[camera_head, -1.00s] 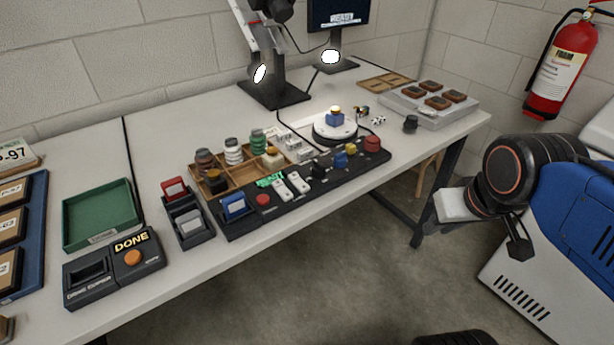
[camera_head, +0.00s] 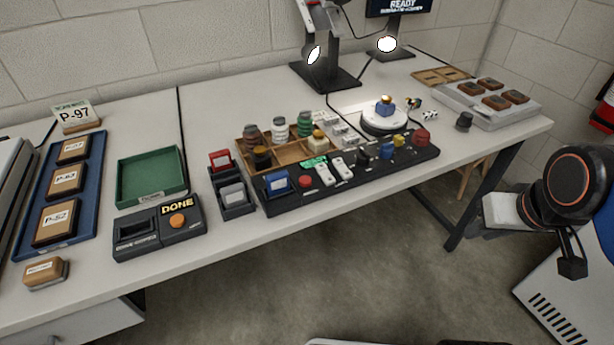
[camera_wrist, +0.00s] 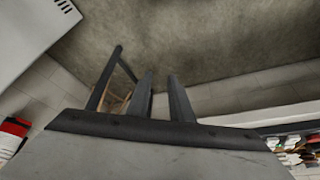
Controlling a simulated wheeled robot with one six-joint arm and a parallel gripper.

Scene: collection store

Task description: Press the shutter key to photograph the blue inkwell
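The blue inkwell (camera_head: 384,108), with a brass-coloured top, stands on a round white turntable (camera_head: 370,127) at the back of the table. A long black control panel (camera_head: 290,202) lies in front of it, carrying a red button (camera_head: 306,181), two white keys (camera_head: 337,171) and several coloured knobs. I cannot read which control is the shutter key. My gripper (camera_wrist: 162,82) shows in the wrist view with its two dark fingers apart and nothing between them. It is away from the table, with floor and wall behind it. In the head view my arm is off to the right.
A DONE box with an orange button (camera_head: 177,221), a green tray (camera_head: 184,190) and a blue tray of plaques (camera_head: 94,207) are on the left. A wooden sorter (camera_head: 287,156) holds jars. A monitor reads READY. Floor is clear before the table.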

